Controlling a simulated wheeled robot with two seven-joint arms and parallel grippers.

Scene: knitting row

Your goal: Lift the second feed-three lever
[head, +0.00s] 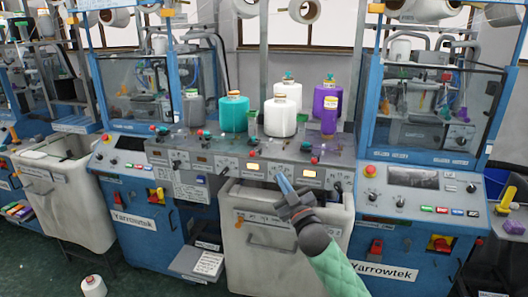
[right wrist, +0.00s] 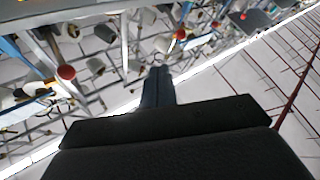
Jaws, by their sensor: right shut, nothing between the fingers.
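A grey feed panel (head: 235,160) runs along the front of the middle machine, with small dark levers and lit labels on its face. One dark lever (head: 224,171) is left of my right gripper and another (head: 338,187) is to its right. The labels are too small to read, so I cannot tell which is the second feed-three lever. My right gripper (head: 284,183) is shut and empty, its bluish fingertips in front of the panel's lower edge. In the right wrist view its closed fingers (right wrist: 158,82) point at blurred machine parts; contact with a lever cannot be seen. My left gripper is out of view.
A white bin (head: 250,235) sits below the panel, behind my right arm. A blue Yarrowtek machine (head: 410,225) stands at right. A loose cone (head: 93,287) is on the floor.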

